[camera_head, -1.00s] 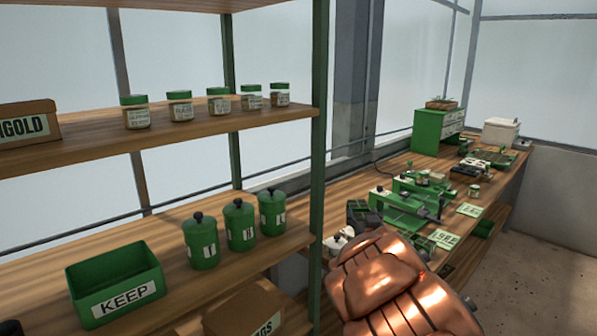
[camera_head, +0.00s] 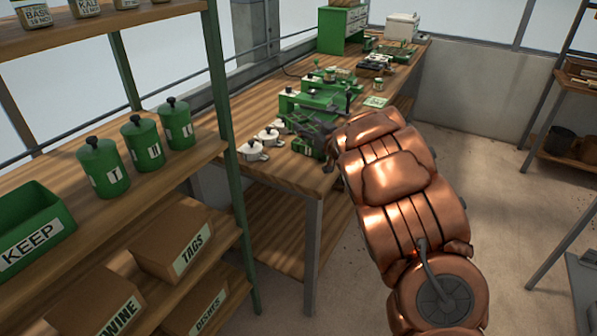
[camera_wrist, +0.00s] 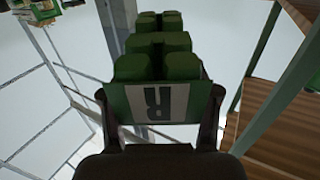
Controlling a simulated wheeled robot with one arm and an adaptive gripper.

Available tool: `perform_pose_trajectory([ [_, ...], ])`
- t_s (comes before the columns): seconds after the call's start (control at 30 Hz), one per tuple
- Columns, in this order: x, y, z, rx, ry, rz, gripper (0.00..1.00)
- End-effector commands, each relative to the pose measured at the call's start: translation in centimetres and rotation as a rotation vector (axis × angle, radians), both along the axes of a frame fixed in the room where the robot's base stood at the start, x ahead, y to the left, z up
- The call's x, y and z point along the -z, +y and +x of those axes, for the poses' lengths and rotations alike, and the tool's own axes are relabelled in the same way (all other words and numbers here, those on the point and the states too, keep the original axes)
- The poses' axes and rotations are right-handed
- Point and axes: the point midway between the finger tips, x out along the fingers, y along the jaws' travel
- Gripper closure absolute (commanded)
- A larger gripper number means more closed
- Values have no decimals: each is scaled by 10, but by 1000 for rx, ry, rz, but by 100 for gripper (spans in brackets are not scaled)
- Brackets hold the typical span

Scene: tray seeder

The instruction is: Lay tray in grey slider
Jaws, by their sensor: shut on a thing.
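In the wrist view one finger shows on each side of the tray's labelled end. In the head view the tray (camera_head: 309,143) appears at the left of my copper arm, in front of the green seeder (camera_head: 303,98) on the bench. My gripper is mostly hidden by the arm there. I cannot make out the grey slider clearly.
A shelf with green canisters (camera_head: 103,168), a KEEP bin (camera_head: 30,225) and cardboard boxes (camera_head: 172,243) stands at left. Open floor (camera_head: 470,150) lies right of the bench.

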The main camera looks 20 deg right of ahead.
Motion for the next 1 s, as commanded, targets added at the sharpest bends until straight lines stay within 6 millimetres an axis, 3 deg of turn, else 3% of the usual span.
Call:
perform_pose_trajectory([
  [0.03,5,-13,-3,-12,-3,2,80],
  [0.27,29,-51,-24,-97,-4,2,80],
  [0.57,57,-99,-68,-201,-4,2,80],
  [1.0,97,-161,-162,-345,-3,2,80],
])
